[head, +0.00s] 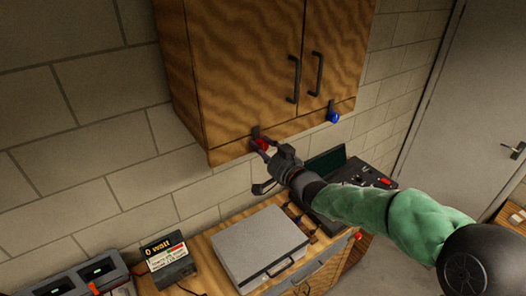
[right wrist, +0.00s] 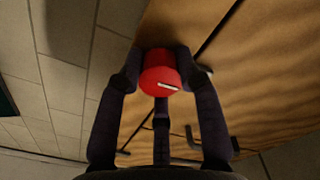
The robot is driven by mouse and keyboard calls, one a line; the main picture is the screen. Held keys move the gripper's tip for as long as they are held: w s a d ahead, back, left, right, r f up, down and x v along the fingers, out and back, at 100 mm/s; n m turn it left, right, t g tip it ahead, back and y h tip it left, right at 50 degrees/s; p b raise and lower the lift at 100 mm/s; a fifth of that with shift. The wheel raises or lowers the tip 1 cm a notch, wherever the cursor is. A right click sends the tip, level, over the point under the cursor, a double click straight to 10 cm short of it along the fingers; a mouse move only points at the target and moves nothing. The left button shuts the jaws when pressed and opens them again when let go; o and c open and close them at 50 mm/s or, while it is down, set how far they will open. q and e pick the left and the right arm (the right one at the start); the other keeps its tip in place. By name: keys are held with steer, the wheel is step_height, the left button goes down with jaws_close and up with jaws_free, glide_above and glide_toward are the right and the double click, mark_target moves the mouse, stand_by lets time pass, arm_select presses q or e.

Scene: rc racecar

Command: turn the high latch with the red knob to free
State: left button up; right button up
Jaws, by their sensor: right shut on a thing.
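The red knob (head: 262,144) sits on the latch at the lower edge of the wooden wall cabinet (head: 235,60). The dark latch piece (head: 255,131) shows just above the knob. My right gripper (head: 268,149) is at the knob, its arm coming in from the right. In the right wrist view the red knob (right wrist: 160,75) is between the dark fingers of my right gripper (right wrist: 160,85), which is shut on it. A pale mark shows on the knob's face. The fingers hide part of the latch. My left gripper is not in view.
A second latch with a blue knob (head: 333,117) is further right on the cabinet. Two dark door handles (head: 294,80) hang above. Below, the wooden bench holds a grey case (head: 260,245), a small sign box (head: 168,260) and a dark open case (head: 350,175).

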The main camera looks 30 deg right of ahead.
steer(key=n+b, duration=0.7)
steer(key=b, duration=0.3)
steer(key=shift+n, duration=0.4)
steer(key=n+b, duration=0.3)
steer(key=n, duration=0.1)
steer(key=n+b, duration=0.2)
steer(key=n, duration=0.3)
steer(key=shift+r, duration=0.1)
steer(key=shift+n+b, duration=0.3)
steer(key=o, duration=1.1)
steer(key=shift+o, duration=0.2)
steer(key=s, duration=1.2)
steer(key=shift+d, duration=0.4)
